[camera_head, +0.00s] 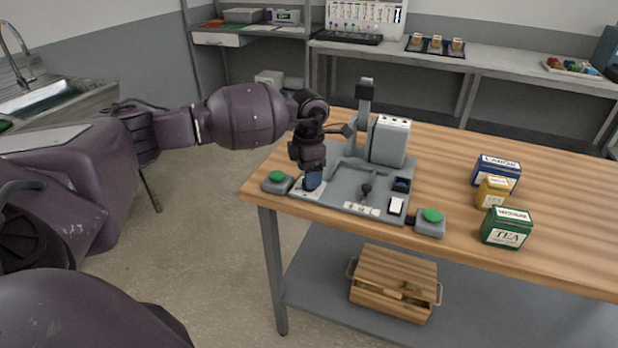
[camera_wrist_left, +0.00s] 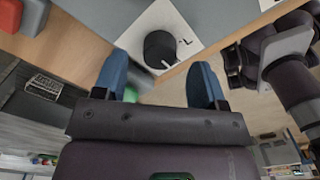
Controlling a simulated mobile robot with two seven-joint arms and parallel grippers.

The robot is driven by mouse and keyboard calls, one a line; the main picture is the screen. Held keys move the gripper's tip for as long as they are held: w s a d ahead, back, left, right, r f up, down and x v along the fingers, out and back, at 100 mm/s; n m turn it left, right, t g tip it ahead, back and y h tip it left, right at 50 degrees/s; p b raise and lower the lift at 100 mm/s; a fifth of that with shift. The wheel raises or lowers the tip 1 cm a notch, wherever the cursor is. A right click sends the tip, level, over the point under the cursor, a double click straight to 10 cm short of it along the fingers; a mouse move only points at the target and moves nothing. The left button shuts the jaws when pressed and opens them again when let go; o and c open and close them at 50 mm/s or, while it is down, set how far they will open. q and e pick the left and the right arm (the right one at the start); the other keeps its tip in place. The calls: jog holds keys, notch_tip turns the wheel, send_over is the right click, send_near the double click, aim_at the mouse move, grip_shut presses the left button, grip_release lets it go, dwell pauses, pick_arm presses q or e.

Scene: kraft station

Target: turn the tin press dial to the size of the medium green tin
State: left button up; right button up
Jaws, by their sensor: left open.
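The tin press (camera_head: 385,140) is a grey machine on the wooden table. Its dial (camera_wrist_left: 160,48) is a black knob with a white mark on a white plate, with a letter L printed beside it in the left wrist view. My left gripper (camera_wrist_left: 158,80) is open, its two blue fingers pointing at the plate, with the knob in the gap just beyond their tips. In the head view the left gripper (camera_head: 313,180) hangs over the press's front left corner and hides the knob. The medium green tin (camera_head: 507,229), labelled MEDIUM and TEA, stands at the table's front right.
Green buttons flank the press, one at the left (camera_head: 277,176) and one at the right (camera_head: 432,215). A yellow tin (camera_head: 491,192) and a blue tin (camera_head: 497,172) stand behind the green tin. A wooden crate (camera_head: 393,284) sits on the lower shelf. The table's far right is bare.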

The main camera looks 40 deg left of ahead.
pick_arm(q)
notch_tip(320, 180, up, 8)
dwell(0.4)
dwell(0.4)
